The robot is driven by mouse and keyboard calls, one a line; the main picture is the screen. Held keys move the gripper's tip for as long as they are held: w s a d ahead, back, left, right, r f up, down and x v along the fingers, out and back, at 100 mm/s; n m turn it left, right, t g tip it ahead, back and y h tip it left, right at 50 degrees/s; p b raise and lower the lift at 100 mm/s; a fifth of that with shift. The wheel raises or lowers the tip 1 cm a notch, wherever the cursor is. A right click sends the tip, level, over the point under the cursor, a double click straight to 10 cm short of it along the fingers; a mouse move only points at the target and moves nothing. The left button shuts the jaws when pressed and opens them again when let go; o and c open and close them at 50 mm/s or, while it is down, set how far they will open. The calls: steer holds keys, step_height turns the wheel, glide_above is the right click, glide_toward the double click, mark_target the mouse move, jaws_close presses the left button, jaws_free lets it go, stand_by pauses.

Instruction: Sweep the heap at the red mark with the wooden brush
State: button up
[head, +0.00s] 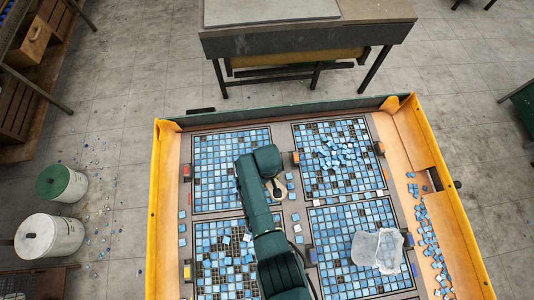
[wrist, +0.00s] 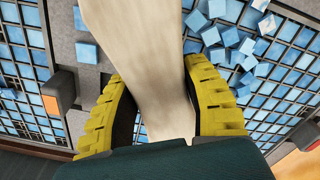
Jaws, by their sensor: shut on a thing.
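My gripper (wrist: 160,105) has yellow ribbed fingers, shut on both sides of a pale wooden piece, the wooden brush (wrist: 140,50). Its bristles are not visible. In the head view my green arm hides most of the gripper; a bit of pale brush (head: 281,190) shows beside it, over the strip between the upper sheets. A heap of loose blue tiles (head: 335,152) lies on the upper right sheet; it also shows right of the brush in the wrist view (wrist: 235,42). An orange mark (head: 296,158) sits at that sheet's left edge.
More loose tiles (head: 226,262) lie on the lower left sheet, partly behind my arm. A clear plastic bag (head: 378,250) lies on the lower right sheet. The table has a raised yellow rim (head: 160,215). Scattered tiles (head: 428,235) lie along its right side, near a slot.

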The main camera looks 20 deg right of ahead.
steer(key=shift+r+p, duration=2.55)
steer(key=shift+r, duration=0.4)
steer(key=shift+f, duration=0.1)
steer(key=s+a+r+p, duration=0.2)
steer(key=a+r+p, duration=0.1)
steer(key=a+r, duration=0.2)
steer(key=s+a+r+m+p, duration=0.1)
steer(key=s+a+r+p, duration=0.2)
steer(key=r, duration=0.7)
steer(key=a, duration=0.2)
steer(key=shift+a+r+m, duration=0.15)
steer(key=shift+a+m, duration=0.15)
steer(key=shift+s+d+m, duration=0.1)
steer(key=shift+s+m, duration=0.2)
steer(key=shift+m, duration=0.2)
steer(key=shift+w, duration=0.1)
